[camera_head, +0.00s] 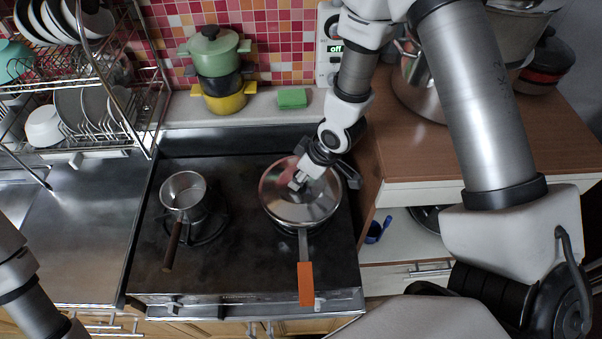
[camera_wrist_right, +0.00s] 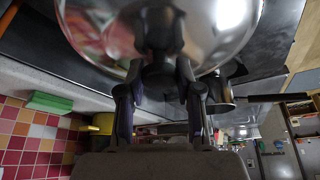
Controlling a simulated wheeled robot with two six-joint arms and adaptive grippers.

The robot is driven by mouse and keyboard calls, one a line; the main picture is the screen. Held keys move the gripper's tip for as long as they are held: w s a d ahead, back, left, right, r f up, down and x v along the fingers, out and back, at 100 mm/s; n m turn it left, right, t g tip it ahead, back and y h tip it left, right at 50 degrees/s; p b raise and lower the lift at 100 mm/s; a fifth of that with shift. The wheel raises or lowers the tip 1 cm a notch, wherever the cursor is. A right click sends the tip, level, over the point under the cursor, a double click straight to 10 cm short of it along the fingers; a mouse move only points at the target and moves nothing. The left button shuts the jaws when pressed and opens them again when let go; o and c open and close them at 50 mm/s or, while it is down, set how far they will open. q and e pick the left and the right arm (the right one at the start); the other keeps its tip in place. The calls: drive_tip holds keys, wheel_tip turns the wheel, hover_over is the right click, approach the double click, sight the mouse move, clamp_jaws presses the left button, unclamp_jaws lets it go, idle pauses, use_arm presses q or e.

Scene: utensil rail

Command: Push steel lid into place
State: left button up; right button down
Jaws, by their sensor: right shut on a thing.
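The round steel lid (camera_head: 285,207) lies over a dark pan with an orange handle (camera_head: 306,284) on the right side of the stove. It hides nearly all of the pan, so I cannot tell whether its rim sits fully on the pan. My right gripper (camera_head: 301,181) reaches down over the lid's upper middle. In the right wrist view, the shiny lid (camera_wrist_right: 220,25) fills the top, and my right gripper (camera_wrist_right: 160,72) is shut on its dark knob (camera_wrist_right: 158,32). My left gripper is out of view; only part of that arm shows at the lower left.
A small steel saucepan (camera_head: 183,190) stands to the left on the stove (camera_head: 240,262). Stacked green and yellow pots (camera_head: 222,100) and a green sponge (camera_head: 292,98) are behind. A dish rack (camera_head: 140,105) stands at left; a wooden counter (camera_head: 420,155) is at right.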

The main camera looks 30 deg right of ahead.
drive_tip(key=shift+f+b, duration=0.55)
drive_tip(key=shift+f, duration=0.3)
drive_tip(key=c, duration=0.7)
unclamp_jaws()
drive_tip(key=v, duration=0.7)
drive_tip(key=shift+s+r, duration=0.15)
drive_tip(key=shift+r, duration=0.2)
drive_tip(key=shift+f, duration=0.1)
